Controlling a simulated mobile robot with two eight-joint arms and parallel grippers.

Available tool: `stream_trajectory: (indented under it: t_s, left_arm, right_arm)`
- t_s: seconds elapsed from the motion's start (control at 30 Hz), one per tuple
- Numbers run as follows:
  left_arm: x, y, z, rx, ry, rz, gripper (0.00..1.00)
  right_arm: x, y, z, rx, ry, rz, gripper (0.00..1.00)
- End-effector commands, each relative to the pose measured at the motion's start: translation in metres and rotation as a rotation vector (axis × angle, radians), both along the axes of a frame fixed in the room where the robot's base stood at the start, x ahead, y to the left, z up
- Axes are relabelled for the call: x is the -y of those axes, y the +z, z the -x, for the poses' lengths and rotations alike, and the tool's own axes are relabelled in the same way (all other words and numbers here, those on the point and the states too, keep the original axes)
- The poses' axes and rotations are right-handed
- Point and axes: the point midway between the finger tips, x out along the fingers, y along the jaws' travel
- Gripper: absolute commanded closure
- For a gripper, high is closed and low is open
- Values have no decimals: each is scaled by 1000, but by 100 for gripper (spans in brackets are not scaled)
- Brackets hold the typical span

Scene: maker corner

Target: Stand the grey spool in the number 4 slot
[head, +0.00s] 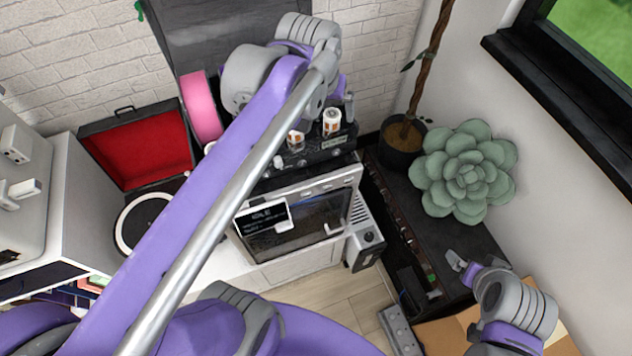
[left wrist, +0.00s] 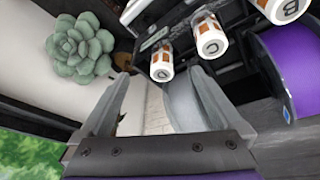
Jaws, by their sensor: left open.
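My left gripper (head: 346,105) is at the far end of the purple arm, beside a black unit. In the left wrist view its jaws (left wrist: 152,85) are apart, with pale wall seen between them. I cannot make out the grey spool for sure; a round grey shape by the arm's far joint may be part of my arm. A number 4 slot is not readable. A pink spool (head: 201,106) stands upright left of the arm.
The black unit (head: 318,151) holds lettered white-and-orange cylinders (head: 332,121), also in the left wrist view (left wrist: 211,38). It stands above an oven-like machine (head: 310,235). A succulent (head: 463,174) and potted plant (head: 403,143) stand right. An open red-lined case (head: 138,146) is left.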

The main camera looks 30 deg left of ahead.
Motion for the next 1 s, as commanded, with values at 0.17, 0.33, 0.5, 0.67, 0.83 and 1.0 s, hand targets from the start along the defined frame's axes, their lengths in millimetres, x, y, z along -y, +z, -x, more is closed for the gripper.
stream_trajectory:
  t_s: [0.17,0.33,0.5,0.67,0.83,1.0]
  left_arm:
    - [21,-65,58,84,-130,-42,0]
    - [31,-112,95,142,-215,-73,0]
    - [35,-132,110,167,-252,-89,0]
    - [35,-133,110,169,-254,-89,0]
    - [35,-133,110,169,-252,-89,0]
    - [35,-133,110,168,-252,-89,0]
  right_arm:
    - [0,0,0,0,0,0,0]
    - [0,0,0,0,0,0,0]
    - [0,0,0,0,0,0,0]
    - [0,0,0,0,0,0,0]
    - [0,0,0,0,0,0,0]
    - [0,0,0,0,0,0,0]
